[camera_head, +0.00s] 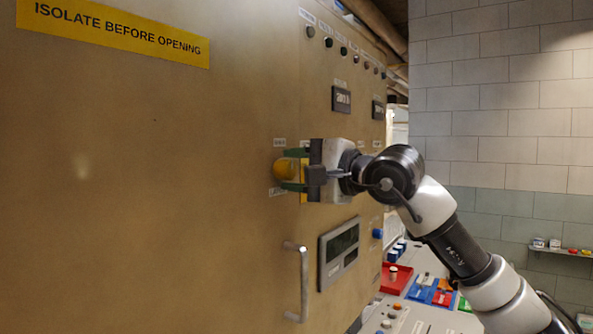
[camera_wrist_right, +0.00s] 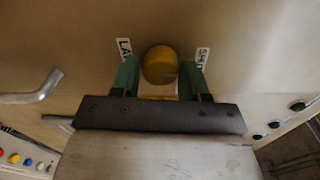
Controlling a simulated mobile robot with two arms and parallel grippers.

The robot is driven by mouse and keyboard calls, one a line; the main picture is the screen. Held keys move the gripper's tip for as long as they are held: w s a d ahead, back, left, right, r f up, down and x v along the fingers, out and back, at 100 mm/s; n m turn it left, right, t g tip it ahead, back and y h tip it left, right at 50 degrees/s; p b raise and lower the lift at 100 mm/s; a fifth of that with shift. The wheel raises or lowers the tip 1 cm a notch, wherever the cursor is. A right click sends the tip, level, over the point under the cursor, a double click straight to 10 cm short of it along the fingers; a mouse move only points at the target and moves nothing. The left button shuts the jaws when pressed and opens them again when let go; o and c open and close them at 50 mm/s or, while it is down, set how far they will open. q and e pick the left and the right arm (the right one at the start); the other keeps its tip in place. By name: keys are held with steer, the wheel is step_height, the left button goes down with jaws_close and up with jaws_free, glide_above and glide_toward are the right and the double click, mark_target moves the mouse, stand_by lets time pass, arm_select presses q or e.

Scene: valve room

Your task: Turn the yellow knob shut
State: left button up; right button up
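The yellow knob (camera_head: 284,169) sticks out from the tan cabinet front, left of my right gripper (camera_head: 292,170). The gripper's green fingers lie above and below the knob in the head view. In the right wrist view the rounded yellow knob (camera_wrist_right: 160,65) sits between the two fingertips of the right gripper (camera_wrist_right: 160,76), with a narrow gap showing at the left finger. Firm contact cannot be made out. The knob's base is partly hidden by the fingers. Small white labels flank the knob; one begins "SH". My left gripper is not in view.
A metal handle (camera_head: 302,283) stands out below the knob, beside a grey display panel (camera_head: 339,254). Several small buttons run along the cabinet's upper right. A bench with a red tray (camera_head: 396,278) and coloured items lies at lower right. A tiled wall (camera_head: 500,110) stands behind.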

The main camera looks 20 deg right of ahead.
steer(key=shift+o, duration=1.4)
steer(key=shift+s, duration=0.1)
steer(key=b+v, duration=0.4)
steer(key=v, duration=0.6)
steer(key=shift+s+d, duration=0.2)
steer(key=shift+s, duration=0.05)
